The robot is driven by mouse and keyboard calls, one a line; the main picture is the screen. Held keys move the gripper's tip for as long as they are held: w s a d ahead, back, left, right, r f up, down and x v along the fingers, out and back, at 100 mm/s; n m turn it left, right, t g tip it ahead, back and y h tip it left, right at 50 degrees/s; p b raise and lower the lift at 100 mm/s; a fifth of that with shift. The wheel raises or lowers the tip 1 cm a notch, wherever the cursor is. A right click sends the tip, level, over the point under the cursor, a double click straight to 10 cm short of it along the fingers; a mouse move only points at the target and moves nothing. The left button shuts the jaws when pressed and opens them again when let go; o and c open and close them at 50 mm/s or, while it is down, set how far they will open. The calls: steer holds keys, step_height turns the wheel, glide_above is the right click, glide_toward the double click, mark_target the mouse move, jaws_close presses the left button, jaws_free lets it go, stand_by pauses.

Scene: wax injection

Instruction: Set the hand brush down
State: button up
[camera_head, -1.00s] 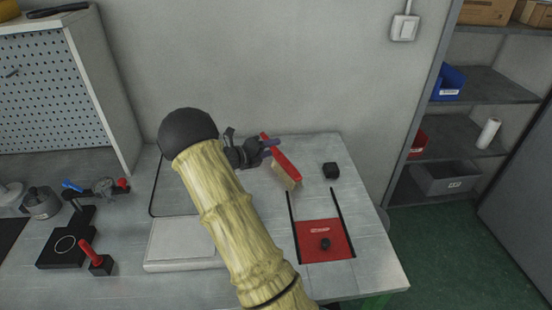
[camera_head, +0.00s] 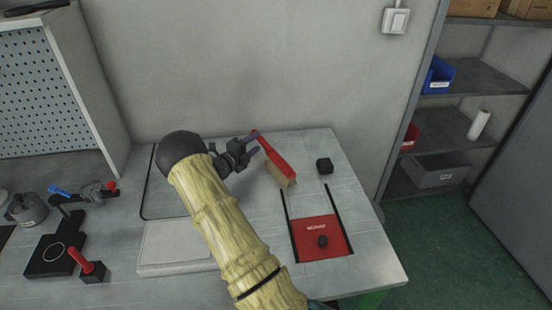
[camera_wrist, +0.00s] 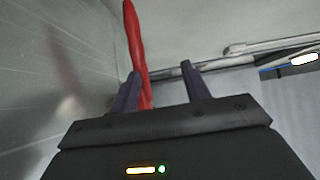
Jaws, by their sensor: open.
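The hand brush (camera_head: 276,157) has a red handle and pale bristles. It is at the back of the table in the head view, its bristle end toward the front right. My gripper (camera_head: 254,145) is at the handle's upper left end, with its fingers apart. In the wrist view the red handle (camera_wrist: 135,45) rises beside the left finger of my gripper (camera_wrist: 160,82), and a gap shows between the handle and the right finger. The bristles are hidden in the wrist view. Whether the brush lies fully on the table is hard to tell.
A black block (camera_head: 324,166) stands right of the brush. A red plate (camera_head: 320,236) with a black knob lies between two dark rails in front. A pale flat box (camera_head: 176,247) is at front left. The wall is close behind the table (camera_head: 365,215).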

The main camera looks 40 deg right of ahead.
mark_target(262, 145)
step_height(262, 145, down, 3)
steer(key=shift+f, duration=0.15)
steer(key=shift+w+d, duration=0.2)
steer(key=shift+d, duration=1.05)
steer(key=d, duration=0.2)
steer(key=w+d, duration=0.1)
steer(key=d, duration=0.2)
steer(key=shift+p, duration=0.3)
